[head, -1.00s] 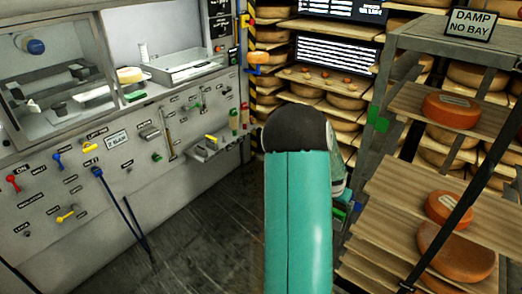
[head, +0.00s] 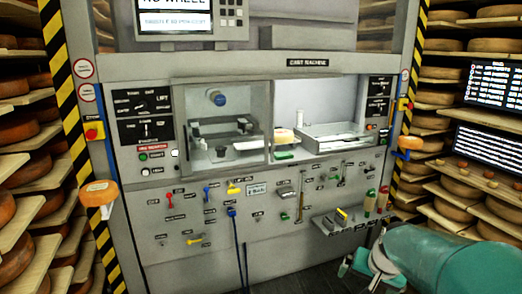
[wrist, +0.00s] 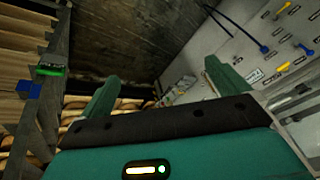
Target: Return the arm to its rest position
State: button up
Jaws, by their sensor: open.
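My arm shows as a teal link at the lower right of the head view; its tip is not clearly seen there. In the wrist view my gripper (wrist: 160,88) has its two green fingers spread wide apart, with nothing between them. Beyond the fingers are the dark floor (wrist: 125,40) and, to the right, the grey machine front. The gripper touches nothing that I can see.
The grey machine (head: 165,255) with levers and an open bay fills the middle of the head view. Shelves of cheese wheels (head: 455,185) stand at right, more at left. An orange wheel (head: 99,193) sits by the left striped post. A wooden rack (wrist: 22,60) is close at left in the wrist view.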

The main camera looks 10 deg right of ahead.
jog(key=s+a+r+n, duration=0.2)
jog(key=s+a, duration=0.2)
jog(key=a, duration=0.2)
jog(key=s+a+r+n, duration=0.2)
jog(key=s+a+n, duration=0.1)
jog(key=a, duration=0.4)
jog(key=s+a+r+n+y, duration=0.1)
jog(key=s+a+r+n, duration=0.1)
jog(key=s+a, duration=0.3)
jog(key=shift+s+a+r+n+t, duration=0.15)
jog(key=shift+a+r+n+t, duration=0.2)
jog(key=shift+a, duration=0.5)
